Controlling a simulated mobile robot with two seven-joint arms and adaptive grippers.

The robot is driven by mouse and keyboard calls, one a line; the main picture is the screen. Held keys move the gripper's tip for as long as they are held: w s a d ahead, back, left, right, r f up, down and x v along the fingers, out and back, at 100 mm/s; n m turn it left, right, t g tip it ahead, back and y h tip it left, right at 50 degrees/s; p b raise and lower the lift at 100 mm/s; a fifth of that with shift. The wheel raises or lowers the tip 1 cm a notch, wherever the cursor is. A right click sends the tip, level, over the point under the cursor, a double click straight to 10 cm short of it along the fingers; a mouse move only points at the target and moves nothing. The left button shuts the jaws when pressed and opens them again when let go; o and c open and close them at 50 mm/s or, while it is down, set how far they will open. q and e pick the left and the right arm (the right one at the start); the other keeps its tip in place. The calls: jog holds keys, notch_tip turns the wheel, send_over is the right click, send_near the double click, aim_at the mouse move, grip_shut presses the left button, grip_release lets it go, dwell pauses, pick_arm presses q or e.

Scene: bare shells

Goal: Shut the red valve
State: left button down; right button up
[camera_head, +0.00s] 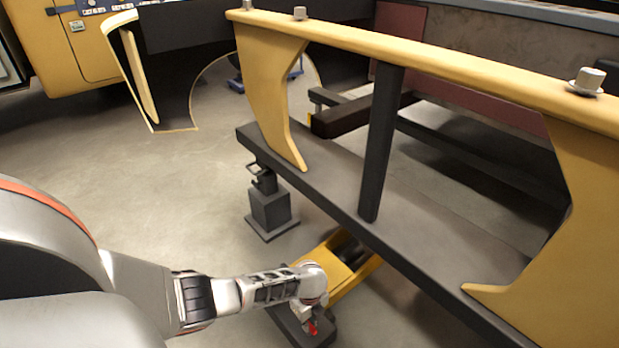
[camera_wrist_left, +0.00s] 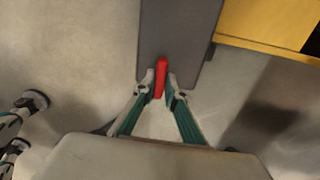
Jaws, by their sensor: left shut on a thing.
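The red valve (camera_wrist_left: 161,78) shows in the left wrist view as a narrow red handle in front of a dark grey block. My left gripper (camera_wrist_left: 160,88) has a fingertip on each side of the handle and is shut on it. In the head view only a small red part of the valve (camera_head: 313,328) shows below my left wrist, near the bottom edge. My left gripper (camera_head: 307,318) is mostly hidden there by my own wrist. My right gripper is not in the head view. What the valve joins to is mostly hidden.
A dark grey beam (camera_head: 330,190) with yellow panels (camera_head: 268,80) and a yellow top rail (camera_head: 420,62) fills the right side. A yellow part (camera_head: 345,270) lies under the beam beside my wrist. A dark stand (camera_head: 270,208) is just beyond. Floor at left is clear.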

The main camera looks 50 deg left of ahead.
pick_arm(q)
jog(key=shift+s+a+f, duration=0.1)
jog(key=shift+s+a, duration=0.1)
jog(key=c, duration=2.1)
grip_release()
jog(key=shift+w, duration=0.1)
jog(key=shift+d, duration=0.1)
notch_tip(320, 180, up, 12)
jog(key=shift+r, duration=0.1)
